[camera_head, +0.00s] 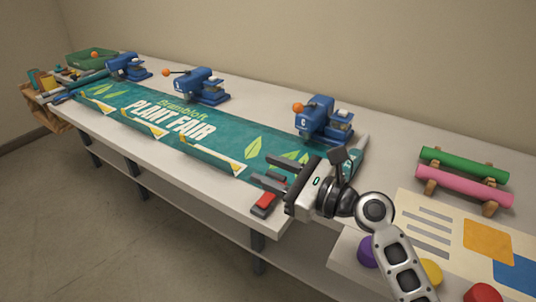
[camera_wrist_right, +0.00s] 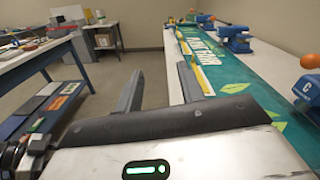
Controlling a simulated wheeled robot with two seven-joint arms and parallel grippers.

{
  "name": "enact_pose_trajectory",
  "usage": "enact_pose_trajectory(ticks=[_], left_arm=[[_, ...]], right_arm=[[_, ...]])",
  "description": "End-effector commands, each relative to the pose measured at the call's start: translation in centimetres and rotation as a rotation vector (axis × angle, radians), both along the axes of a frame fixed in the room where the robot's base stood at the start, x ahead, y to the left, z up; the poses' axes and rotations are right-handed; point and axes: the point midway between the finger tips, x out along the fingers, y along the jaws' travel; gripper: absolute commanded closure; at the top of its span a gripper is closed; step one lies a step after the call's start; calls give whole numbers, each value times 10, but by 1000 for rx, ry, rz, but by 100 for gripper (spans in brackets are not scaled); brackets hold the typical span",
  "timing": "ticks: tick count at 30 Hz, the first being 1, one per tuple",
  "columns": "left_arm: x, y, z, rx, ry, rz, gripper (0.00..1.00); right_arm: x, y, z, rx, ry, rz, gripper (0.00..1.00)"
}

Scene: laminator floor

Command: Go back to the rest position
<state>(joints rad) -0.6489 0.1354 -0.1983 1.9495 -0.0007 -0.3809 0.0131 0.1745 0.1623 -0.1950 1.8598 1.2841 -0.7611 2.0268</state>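My right gripper (camera_head: 268,172) is at the near right end of the long table (camera_head: 232,200), over the table edge by the banner's right end. In the right wrist view the two fingers of the right gripper (camera_wrist_right: 158,82) stand apart with nothing between them. The green PLANT FAIR banner (camera_head: 165,122) lies flat along the table and also shows in the right wrist view (camera_wrist_right: 232,75). My left gripper is in neither view.
Blue clamp-like machines with orange knobs (camera_head: 322,120) line the banner's back edge. A red and grey object (camera_head: 264,204) lies at the table edge below my right gripper. Green (camera_head: 463,163) and pink (camera_head: 464,186) rolls rest on the right. The floor (camera_head: 125,245) in front is clear.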

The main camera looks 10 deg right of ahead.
Motion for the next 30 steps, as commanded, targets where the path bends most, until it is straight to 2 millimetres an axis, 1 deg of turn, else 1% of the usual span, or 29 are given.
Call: enact_pose_trajectory(ticks=[2,5,8,9,11,12,14,15,17,18,19,21,24,27,30], left_arm=[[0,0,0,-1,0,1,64],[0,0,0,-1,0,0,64],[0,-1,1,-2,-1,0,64],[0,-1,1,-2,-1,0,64],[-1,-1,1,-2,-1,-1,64],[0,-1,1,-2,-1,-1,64],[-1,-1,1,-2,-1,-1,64],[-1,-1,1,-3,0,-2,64],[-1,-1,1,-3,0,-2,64],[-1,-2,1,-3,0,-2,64],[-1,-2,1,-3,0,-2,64],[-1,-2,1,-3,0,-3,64],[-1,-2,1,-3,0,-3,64],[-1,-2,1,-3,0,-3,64],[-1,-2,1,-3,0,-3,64]], right_arm=[[0,0,-1,-2,-2,-1,61],[-2,-3,-14,-63,-33,-23,61],[-10,-10,-52,-259,-133,-73,61],[-17,-16,-73,-379,-192,-93,61],[-30,-25,-108,-598,-296,-107,61],[-41,-33,-132,-763,-375,-103,61],[-61,-45,-164,-1013,-497,-68,61],[-76,-52,-183,-1179,-580,-27,61],[-99,-64,-209,-1420,-707,61,61],[-115,-71,-224,-1569,-794,133,61],[-127,-75,-233,-1671,-856,195,61],[-152,-85,-250,-1878,-998,343,61],[-181,-94,-265,-2084,-1170,543,61],[-198,-99,-273,-2197,-1290,686,61],[-206,-101,-276,-2245,-1347,756,61]])
